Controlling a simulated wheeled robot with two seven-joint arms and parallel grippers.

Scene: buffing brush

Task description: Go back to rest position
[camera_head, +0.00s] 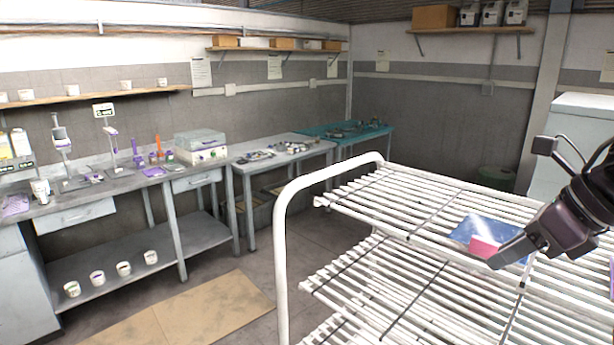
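My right gripper (512,252) comes in from the right edge, low over the top shelf of the white rack (400,205). Its dark fingers point down and left. A pink block (484,245) lies on a blue sheet (480,229) on that shelf, right at the fingertips. I cannot tell whether the fingers touch the block or whether they are open or shut. The gripper covers part of the sheet. My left gripper is not in view.
The rack's curved white rail (281,230) stands left of the shelf. A grey workbench (110,186) with cups and tools runs along the left wall. A teal-topped table (375,135) is in the back corner. A cardboard sheet (190,315) lies on the floor.

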